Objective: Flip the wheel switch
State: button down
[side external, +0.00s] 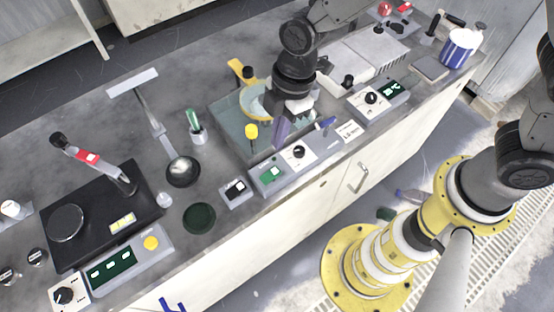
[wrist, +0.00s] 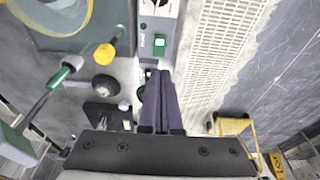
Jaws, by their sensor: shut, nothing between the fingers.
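My gripper (side external: 281,133) is shut and empty, its purple fingers pointing down above the bench's front edge, by the clear-walled polishing basin. In the wrist view its fingers (wrist: 160,100) lie together just below a grey control panel (wrist: 160,25). That panel carries a green switch (side external: 271,173) with a pale rocker and a white dial with a black knob (side external: 298,152). The green switch also shows in the wrist view (wrist: 159,42). A separate small box with a black rocker switch (side external: 235,189) sits left of the panel. I cannot tell which switch is the wheel's. The fingers appear apart from both.
The basin (side external: 228,122) holds a yellow-rimmed wheel (side external: 252,104); a yellow knob (side external: 251,131) stands at its front. A green-handled tool (side external: 193,121), dark bowl (side external: 183,171) and green disc (side external: 199,218) are left. Another panel (side external: 370,98) stands right.

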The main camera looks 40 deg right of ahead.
send_near(275, 171)
jog(key=f, duration=0.1)
jog(key=a+f, duration=0.1)
jog(key=f, duration=0.3)
jog(key=shift+a+f, duration=0.15)
jog(key=shift+a, duration=0.15)
jog(key=shift+d+f, duration=0.1)
jog(key=shift+f, duration=0.5)
